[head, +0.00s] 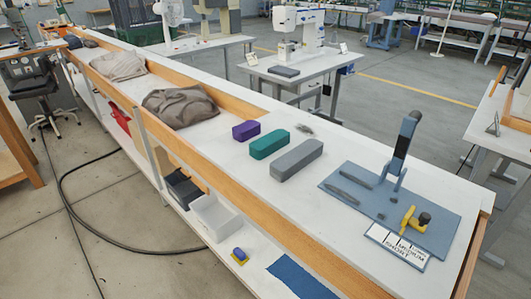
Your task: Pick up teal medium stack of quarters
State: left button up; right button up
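The teal medium stack of quarters (270,143) lies on the white bench top as a rounded oblong block. A shorter purple block (246,130) lies to its upper left, and a longer grey block (298,160) lies to its lower right. The three blocks lie apart in a row. Neither of my grippers shows in the head view.
The blue-grey press base (430,218) with an upright lever (405,143), a yellow part (413,222) and a label card (398,246) stands at right. Crumpled grey-brown cloth (182,106) lies at left. A wooden rail (240,183) edges the bench.

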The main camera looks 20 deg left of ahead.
aim_at(261, 148)
jog(key=k+z, duration=0.2)
jog(key=z, duration=0.2)
jog(key=k+l+z, duration=0.1)
jog(key=z, duration=0.35)
jog(key=j+z, duration=0.45)
jog(key=j, duration=0.95)
